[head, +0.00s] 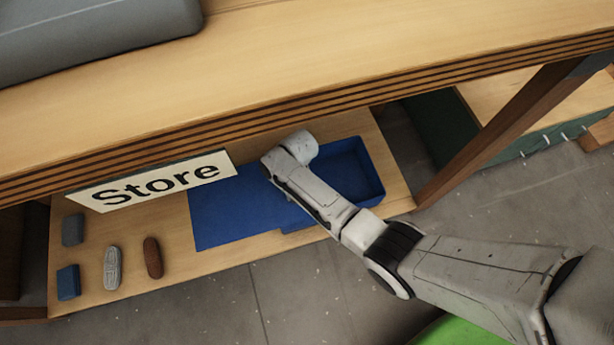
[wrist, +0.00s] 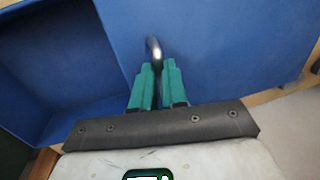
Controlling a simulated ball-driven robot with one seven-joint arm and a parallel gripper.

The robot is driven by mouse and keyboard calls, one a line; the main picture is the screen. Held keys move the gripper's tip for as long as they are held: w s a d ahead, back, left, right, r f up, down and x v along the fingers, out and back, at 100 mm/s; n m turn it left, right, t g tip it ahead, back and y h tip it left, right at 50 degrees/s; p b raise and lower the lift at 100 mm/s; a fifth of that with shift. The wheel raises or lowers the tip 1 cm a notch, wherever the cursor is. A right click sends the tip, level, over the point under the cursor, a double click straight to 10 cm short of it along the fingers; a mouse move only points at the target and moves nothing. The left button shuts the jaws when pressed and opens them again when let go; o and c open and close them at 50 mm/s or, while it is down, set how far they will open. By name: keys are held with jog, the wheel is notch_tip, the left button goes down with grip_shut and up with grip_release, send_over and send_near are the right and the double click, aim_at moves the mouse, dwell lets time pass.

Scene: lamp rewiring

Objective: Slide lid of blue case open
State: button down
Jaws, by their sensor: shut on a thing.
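The blue case (head: 376,172) sits on the lower wooden shelf, its right part open and looking empty. Its flat blue lid (head: 225,208) is displaced to the left, reaching well past the open part. In the wrist view the lid (wrist: 225,45) fills the right side and the open case interior (wrist: 55,60) shows at left. My gripper (wrist: 157,68) has its teal fingers shut on a shiny metal handle (wrist: 153,47) on the lid, near the lid's edge. In the head view my wrist hides the fingers and handle.
A grey block (head: 73,229), blue block (head: 68,282), grey remote-like object (head: 112,268) and brown object (head: 152,257) lie left of the lid. The tabletop (head: 300,60) overhangs the shelf. A slanted wooden leg (head: 500,135) stands at right.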

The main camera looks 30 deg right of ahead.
jog(key=shift+w+a, duration=0.3)
jog(key=shift+a, duration=0.55)
jog(key=c, duration=1.2)
grip_release()
jog(key=shift+o, duration=0.2)
notch_tip(320, 180, up, 11)
jog(key=d+p, duration=0.2)
jog(key=p, duration=0.3)
jog(key=shift+s+f, duration=0.2)
jog(key=shift+s, duration=0.1)
